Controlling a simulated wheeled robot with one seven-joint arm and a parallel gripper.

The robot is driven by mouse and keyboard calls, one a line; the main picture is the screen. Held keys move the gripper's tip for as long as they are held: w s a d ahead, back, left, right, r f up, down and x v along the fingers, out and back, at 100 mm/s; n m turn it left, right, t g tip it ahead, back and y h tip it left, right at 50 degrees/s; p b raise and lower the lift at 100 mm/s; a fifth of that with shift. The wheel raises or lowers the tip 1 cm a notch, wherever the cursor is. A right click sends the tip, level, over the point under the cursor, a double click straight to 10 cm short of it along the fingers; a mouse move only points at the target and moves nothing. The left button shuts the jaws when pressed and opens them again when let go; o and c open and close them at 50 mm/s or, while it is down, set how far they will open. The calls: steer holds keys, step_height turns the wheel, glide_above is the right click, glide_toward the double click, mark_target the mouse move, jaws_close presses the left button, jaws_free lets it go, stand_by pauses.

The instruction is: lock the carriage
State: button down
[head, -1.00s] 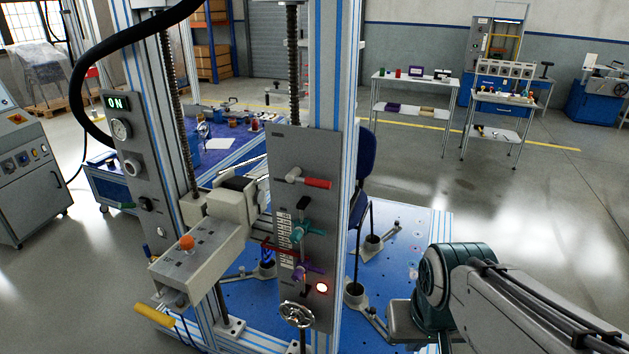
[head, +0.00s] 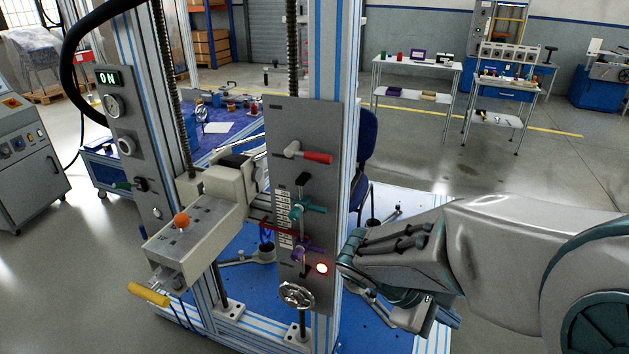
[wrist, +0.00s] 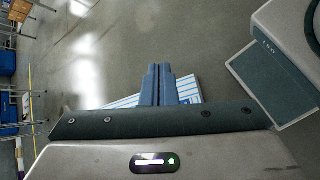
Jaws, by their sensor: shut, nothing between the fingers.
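The test machine's beige carriage (head: 221,186) sits between two upright screws, left of a grey front panel (head: 325,125). I cannot tell which handle locks the carriage. My gripper (wrist: 158,70) shows in the wrist view, its blue fingers shut and empty over the floor and a striped frame edge. In the head view my wrist is right of the panel, apart from the handles.
A box with an orange knob (head: 181,220) and a yellow handle (head: 149,294) projects at the left front. A blue chair (head: 368,140) stands behind the column. Shelf tables (head: 415,62) are far back. Open floor lies at the right.

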mark_target(310, 155)
steer(key=w+a+r+n+t+h+b, duration=0.3)
steer(key=w+a+n+t+h, duration=0.4)
steer(key=w+a+n+t, duration=0.35)
steer(key=w+a+n+t+y+b, duration=0.1)
steer(key=w+a+n+t+y, duration=0.2)
steer(key=a+n+t+y, duration=0.5)
steer(key=a+r+n+t, duration=0.1)
steer(key=a+n+t, duration=0.2)
steer(key=a+t, duration=0.2)
steer(key=shift+a+n, duration=0.35)
steer(key=shift+a, duration=1.2)
steer(key=shift+w, duration=0.1)
steer(key=x, duration=0.4)
steer(key=s+r+p+x, duration=0.1)
steer(key=x, duration=0.3)
steer(key=r+x, duration=0.1)
steer(key=x, duration=0.3)
steer(key=shift+a+r, duration=0.15)
steer(key=shift+r, duration=0.25)
